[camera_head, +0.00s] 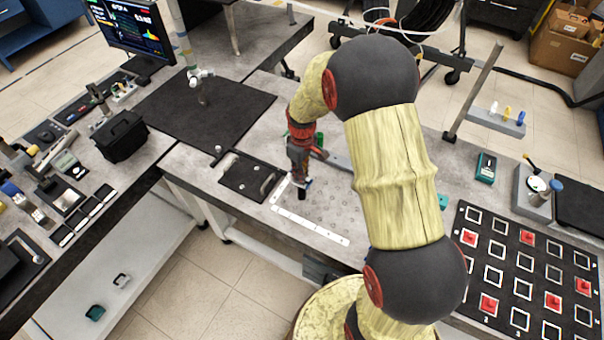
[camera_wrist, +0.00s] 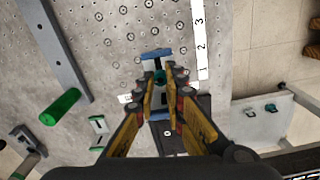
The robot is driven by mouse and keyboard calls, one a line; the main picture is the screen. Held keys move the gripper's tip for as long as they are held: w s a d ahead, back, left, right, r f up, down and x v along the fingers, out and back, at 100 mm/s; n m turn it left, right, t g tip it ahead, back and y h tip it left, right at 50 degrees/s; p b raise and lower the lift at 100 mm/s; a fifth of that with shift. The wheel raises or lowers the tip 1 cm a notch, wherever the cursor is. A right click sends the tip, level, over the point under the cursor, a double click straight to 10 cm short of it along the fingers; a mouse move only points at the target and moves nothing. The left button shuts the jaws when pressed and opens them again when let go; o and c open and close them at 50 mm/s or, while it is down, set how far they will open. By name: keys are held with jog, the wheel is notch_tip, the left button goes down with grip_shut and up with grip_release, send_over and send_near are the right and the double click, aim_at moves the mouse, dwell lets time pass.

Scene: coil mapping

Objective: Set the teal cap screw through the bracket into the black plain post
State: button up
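My gripper (camera_wrist: 161,80) points down at the perforated plate, with its yellow-padded fingers close together at the tips. The teal cap screw (camera_wrist: 160,77) shows as a small dark-teal spot between the fingertips, which seem closed on it. A blue bracket (camera_wrist: 156,54) lies directly under the fingertips, its far end showing beyond them. In the head view my gripper (camera_head: 304,180) is low over the plate above the small black post (camera_head: 302,195). Whether the screw touches the bracket is hidden.
The perforated plate (camera_head: 340,208) has a white numbered strip (camera_head: 310,225) along its front edge. A dark tray (camera_head: 250,177) is left of the plate; a black grid board (camera_head: 520,270) is right.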

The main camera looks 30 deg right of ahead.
jog(key=o, duration=0.6)
jog(key=shift+c, duration=0.2)
notch_tip(320, 180, up, 12)
dwell(0.3)
jog(key=s+a+r+m+t+b, duration=0.1)
jog(key=s+a+r+t, duration=0.1)
jog(key=s, duration=0.5)
jog(key=s+a+r+m+t+b, duration=0.1)
jog(key=s+a+r+m+b, duration=0.1)
jog(key=s+a+r, duration=0.3)
jog(key=s+a+r+m+t+b, duration=0.1)
jog(key=s+r, duration=0.4)
jog(key=s, duration=0.6)
jog(key=a+t+b, duration=0.1)
jog(key=a, duration=0.1)
jog(key=shift+s+a+r+m+t, duration=0.2)
jog(key=shift+a+r+m+t, duration=0.1)
jog(key=shift+a+r+m, duration=0.1)
